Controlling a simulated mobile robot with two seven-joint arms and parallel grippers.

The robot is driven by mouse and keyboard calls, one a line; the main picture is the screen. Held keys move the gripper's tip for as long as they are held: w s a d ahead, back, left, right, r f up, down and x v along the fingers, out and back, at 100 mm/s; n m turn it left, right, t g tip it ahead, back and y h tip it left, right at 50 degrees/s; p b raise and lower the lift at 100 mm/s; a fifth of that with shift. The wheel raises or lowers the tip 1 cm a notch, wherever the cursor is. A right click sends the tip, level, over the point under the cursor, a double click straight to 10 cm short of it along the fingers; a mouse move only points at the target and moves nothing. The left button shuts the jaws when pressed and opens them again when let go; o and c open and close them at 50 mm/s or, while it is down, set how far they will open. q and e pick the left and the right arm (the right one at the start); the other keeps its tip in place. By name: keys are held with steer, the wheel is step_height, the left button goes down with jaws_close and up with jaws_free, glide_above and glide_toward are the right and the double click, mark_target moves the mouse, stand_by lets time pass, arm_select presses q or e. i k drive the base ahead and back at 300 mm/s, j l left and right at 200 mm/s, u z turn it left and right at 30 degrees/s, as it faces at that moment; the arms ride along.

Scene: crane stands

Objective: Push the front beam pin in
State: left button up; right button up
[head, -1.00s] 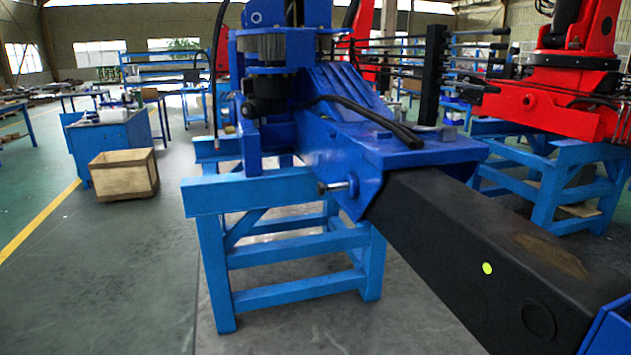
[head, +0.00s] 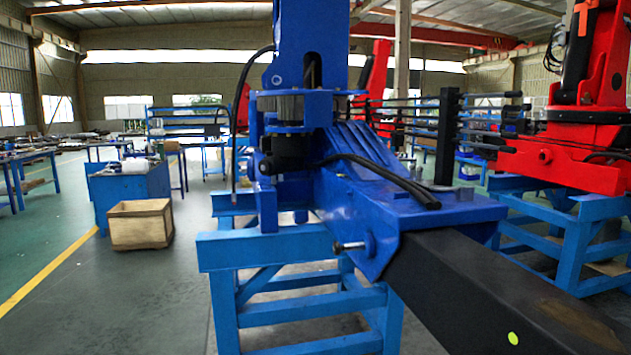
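The front beam pin (head: 347,246) is a small metal pin with a dark head. It sticks out to the left from a round blue boss on the side of the blue crane housing (head: 385,225). The black beam (head: 470,290) comes out of the housing toward the lower right and has a yellow-green dot on its side. How deep the pin sits inside the housing is hidden. Neither of my grippers shows in the head view.
A light blue stand (head: 305,310) carries the crane. A wooden crate (head: 140,224) and a blue cabinet (head: 130,190) stand at the left. A red crane (head: 565,145) on another blue stand is at the right. The floor at the left front is clear.

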mark_target(337, 248)
steer(key=i+j+z, duration=0.1)
steer(key=z, duration=0.3)
steer(key=i+j+z, duration=0.1)
steer(key=z, duration=0.3)
steer(key=i+j+z, duration=0.2)
steer(key=j, duration=0.2)
steer(key=j+z, duration=0.15)
steer(key=j, duration=0.25)
steer(key=i+j+z, duration=0.1)
steer(key=j, duration=0.65)
steer(key=i+j+z, duration=0.1)
steer(key=j, duration=0.7)
steer(key=i+j+z, duration=0.1)
steer(key=j, duration=0.65)
